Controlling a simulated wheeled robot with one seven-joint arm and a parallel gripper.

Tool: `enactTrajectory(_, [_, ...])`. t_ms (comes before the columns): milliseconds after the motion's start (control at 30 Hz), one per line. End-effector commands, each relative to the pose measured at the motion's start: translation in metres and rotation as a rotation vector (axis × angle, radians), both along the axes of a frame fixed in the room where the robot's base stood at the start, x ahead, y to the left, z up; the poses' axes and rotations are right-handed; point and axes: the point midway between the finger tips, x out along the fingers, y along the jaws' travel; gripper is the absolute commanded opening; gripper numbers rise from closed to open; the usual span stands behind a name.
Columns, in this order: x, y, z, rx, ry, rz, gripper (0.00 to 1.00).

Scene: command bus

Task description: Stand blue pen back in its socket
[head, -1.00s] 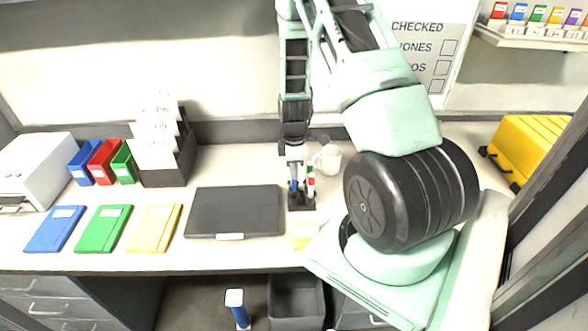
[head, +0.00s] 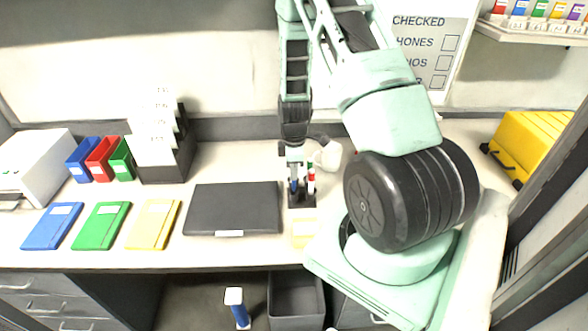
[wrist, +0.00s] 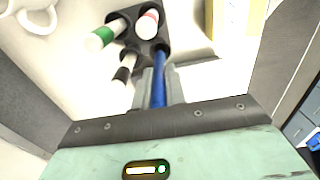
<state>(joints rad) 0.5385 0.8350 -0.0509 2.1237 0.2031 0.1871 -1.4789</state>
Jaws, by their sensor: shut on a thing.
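My gripper (wrist: 159,88) is shut on the blue pen (wrist: 158,84), whose blue barrel shows between the two grey fingers. The pen also shows in the head view (head: 293,186). Its far end meets the dark pen holder (wrist: 133,42) at a corner socket; how deep it sits I cannot tell. Pens with green (wrist: 104,34), red (wrist: 149,18) and black (wrist: 122,72) bands stand in the other sockets. In the head view, the holder (head: 302,204) stands on the desk directly below my gripper (head: 294,178).
A white mug (head: 327,154) stands close behind the holder. A dark closed laptop (head: 232,208) lies to its left and a pale yellow pad (head: 304,236) in front. Folders (head: 102,225) and a file rack (head: 165,160) are further left. A grey bin (head: 297,300) is below the desk edge.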

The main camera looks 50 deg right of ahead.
Motion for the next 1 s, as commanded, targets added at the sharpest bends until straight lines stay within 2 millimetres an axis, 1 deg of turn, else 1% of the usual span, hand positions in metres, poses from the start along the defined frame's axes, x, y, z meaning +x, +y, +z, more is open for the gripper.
enactTrajectory(67, [0.0, 0.0, -0.003, 0.0, 0.0, 0.0, 0.0])
enactTrajectory(467, [0.0, 0.0, -0.003, 0.0, 0.0, 0.0, 0.0])
enactTrajectory(1000, [0.0, 0.0, -0.019, 0.001, 0.001, 0.001, 0.0])
